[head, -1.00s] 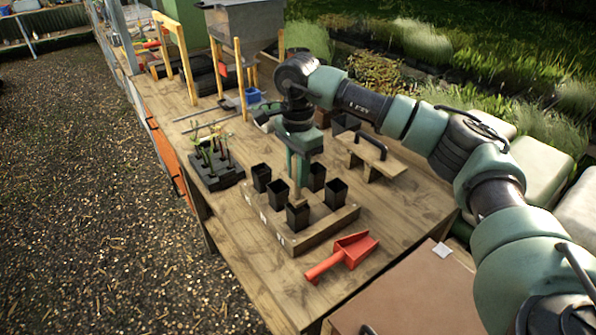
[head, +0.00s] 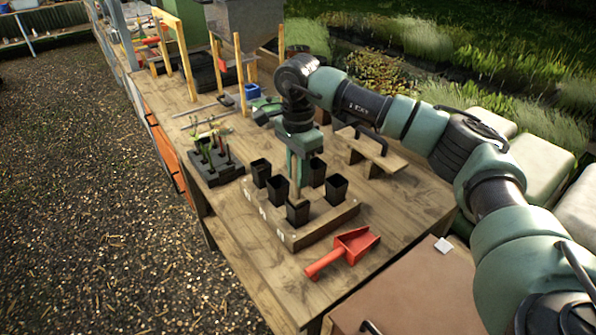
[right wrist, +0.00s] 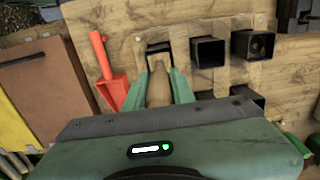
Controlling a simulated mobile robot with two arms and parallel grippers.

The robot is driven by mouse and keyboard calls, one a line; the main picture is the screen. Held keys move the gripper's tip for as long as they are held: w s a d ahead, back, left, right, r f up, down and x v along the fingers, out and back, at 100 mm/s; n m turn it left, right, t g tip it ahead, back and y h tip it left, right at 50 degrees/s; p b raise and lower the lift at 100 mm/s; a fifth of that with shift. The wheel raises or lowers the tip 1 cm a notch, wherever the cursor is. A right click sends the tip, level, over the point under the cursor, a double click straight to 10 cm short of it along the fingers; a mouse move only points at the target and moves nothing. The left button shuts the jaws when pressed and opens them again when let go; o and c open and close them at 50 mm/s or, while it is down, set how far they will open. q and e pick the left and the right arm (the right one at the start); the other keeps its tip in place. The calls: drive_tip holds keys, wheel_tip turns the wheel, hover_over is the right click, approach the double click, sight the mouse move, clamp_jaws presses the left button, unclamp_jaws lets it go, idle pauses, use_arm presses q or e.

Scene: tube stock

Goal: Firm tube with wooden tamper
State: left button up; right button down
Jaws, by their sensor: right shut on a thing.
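My right gripper (head: 298,182) points down over the wooden rack (head: 329,226) and is shut on the wooden tamper (right wrist: 158,88). The tamper's pale lower end also shows just below the fingers in the head view (head: 296,193). It is close to the mouth of the front black square tube (head: 298,213), which shows at its tip in the right wrist view (right wrist: 159,47). I cannot tell whether the tip is inside that tube. Several other black tubes (head: 336,189) stand upright in the rack around the gripper. My left gripper is out of view.
A red scoop (head: 344,252) lies in front of the rack. A black tray with seedlings (head: 215,160) stands to the left. A wooden board with a black handle (head: 370,148) is behind on the right. Wooden posts and a hopper stand at the back.

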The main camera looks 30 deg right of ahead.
drive_tip(key=shift+f+b, duration=0.75)
drive_tip(key=shift+f, duration=0.3)
idle(1.3)
drive_tip(key=shift+s+f, duration=0.15)
drive_tip(key=shift+f, duration=0.05)
idle(0.9)
drive_tip(key=shift+r, duration=0.1)
drive_tip(key=shift+r+p, duration=0.45)
drive_tip(key=shift+r, duration=0.25)
drive_tip(key=shift+r+p, duration=2.9)
drive_tip(key=shift+r, duration=1.9)
